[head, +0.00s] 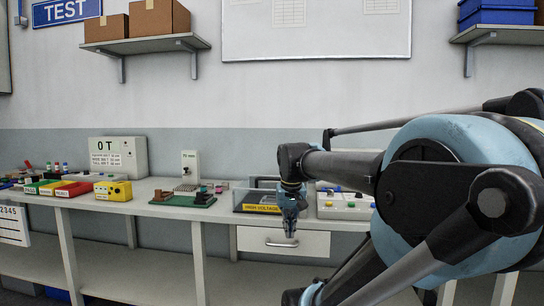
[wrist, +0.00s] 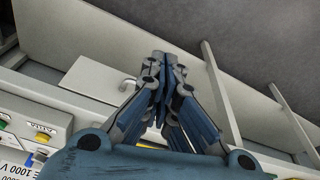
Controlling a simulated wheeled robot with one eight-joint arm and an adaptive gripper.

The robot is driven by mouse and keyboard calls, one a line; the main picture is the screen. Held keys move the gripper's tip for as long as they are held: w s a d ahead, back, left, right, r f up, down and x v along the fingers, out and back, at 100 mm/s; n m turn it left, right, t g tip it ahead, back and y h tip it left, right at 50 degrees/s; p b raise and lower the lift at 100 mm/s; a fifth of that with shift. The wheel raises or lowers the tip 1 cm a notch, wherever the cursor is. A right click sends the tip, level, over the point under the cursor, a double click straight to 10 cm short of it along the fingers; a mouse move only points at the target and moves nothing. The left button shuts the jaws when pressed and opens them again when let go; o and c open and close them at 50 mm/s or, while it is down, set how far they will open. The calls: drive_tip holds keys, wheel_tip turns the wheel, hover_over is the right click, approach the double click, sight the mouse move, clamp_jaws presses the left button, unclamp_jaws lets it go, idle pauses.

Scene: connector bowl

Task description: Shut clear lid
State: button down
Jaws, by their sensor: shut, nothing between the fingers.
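A dark box with a yellow HIGH VOLTAGE label (head: 262,208) sits on the bench, left of my gripper. A see-through cover with pale edges, which looks like the clear lid (head: 265,183), shows above and behind the label. My arm hides its right part, and I cannot tell its exact angle. My gripper (head: 289,231) points down in front of the bench, near the box's right end in the picture. It is shut and empty. In the wrist view its fingers (wrist: 159,68) meet, with the drawer front behind them; the lid is not clear there.
A drawer (head: 270,242) with a handle is below the box. A control panel with buttons (head: 343,205) stands right of my gripper, partly behind my arm. A green board (head: 183,201), yellow box (head: 113,191) and coloured bins stand left. Shelves hang above.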

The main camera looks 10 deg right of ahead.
drive_tip(key=w+r+m, duration=0.3)
drive_tip(key=w+r, duration=3)
drive_tip(key=s+x, duration=0.3)
drive_tip(key=x, duration=0.9)
drive_tip(key=shift+w+a+f+t+h, duration=0.15)
drive_tip(key=shift+w+f+t+h, duration=0.25)
drive_tip(key=shift+f, duration=0.3)
drive_tip(key=shift+s+a+f+t+h, duration=0.2)
drive_tip(key=shift+s+f+t, duration=0.4)
drive_tip(key=shift+f, duration=0.6)
drive_tip(key=shift+s+a+f+t+h, duration=0.15)
drive_tip(key=shift+s+f+t, duration=0.4)
drive_tip(key=shift+f, duration=0.7)
drive_tip(key=shift+s+a+f+t+h, duration=0.1)
drive_tip(key=shift+s+a+f+t, duration=0.15)
drive_tip(key=shift+s+f+t, duration=0.65)
drive_tip(key=shift+w+f+g, duration=0.25)
drive_tip(key=shift+f+g, duration=0.1)
drive_tip(key=shift+g, duration=0.1)
